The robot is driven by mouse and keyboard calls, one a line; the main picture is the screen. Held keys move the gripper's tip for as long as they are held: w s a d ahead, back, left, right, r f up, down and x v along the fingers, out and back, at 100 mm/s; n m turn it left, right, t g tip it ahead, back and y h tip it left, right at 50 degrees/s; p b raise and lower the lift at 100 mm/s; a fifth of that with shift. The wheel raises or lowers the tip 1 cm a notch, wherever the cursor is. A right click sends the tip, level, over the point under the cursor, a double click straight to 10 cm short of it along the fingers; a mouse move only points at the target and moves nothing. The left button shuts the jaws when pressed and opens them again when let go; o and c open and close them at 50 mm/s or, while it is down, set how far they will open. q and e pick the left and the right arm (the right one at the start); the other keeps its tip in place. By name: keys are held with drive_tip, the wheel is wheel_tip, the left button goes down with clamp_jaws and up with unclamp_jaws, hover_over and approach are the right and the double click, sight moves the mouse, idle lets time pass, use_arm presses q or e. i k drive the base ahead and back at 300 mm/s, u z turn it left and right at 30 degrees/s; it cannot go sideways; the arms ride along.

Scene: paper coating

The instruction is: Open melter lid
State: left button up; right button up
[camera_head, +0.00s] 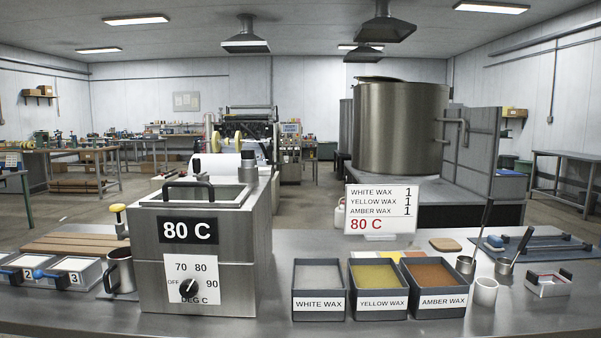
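The melter (215,248) is a grey metal box on the left half of the bench. Its front bears an "80 C" plate and a dial (190,289) marked OFF, 70, 80 and 90. The melter lid (222,195) lies flat on top and looks shut, with a dark bar handle (189,186) near its left front part. A short post (249,168) stands at the top's back right. Neither of my grippers shows in the head view.
Bins of white wax (319,309), yellow wax (379,305) and amber wax (436,301) stand right of the melter. A metal mug (121,270) stands close on its left. A recipe sign (381,208) stands behind the bins. The bench front (515,322) is clear at right.

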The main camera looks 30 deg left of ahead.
sight(168, 187)
drive_tip(key=z, duration=0.5)
drive_tip(key=i, duration=0.85)
drive_tip(key=u, duration=2.35)
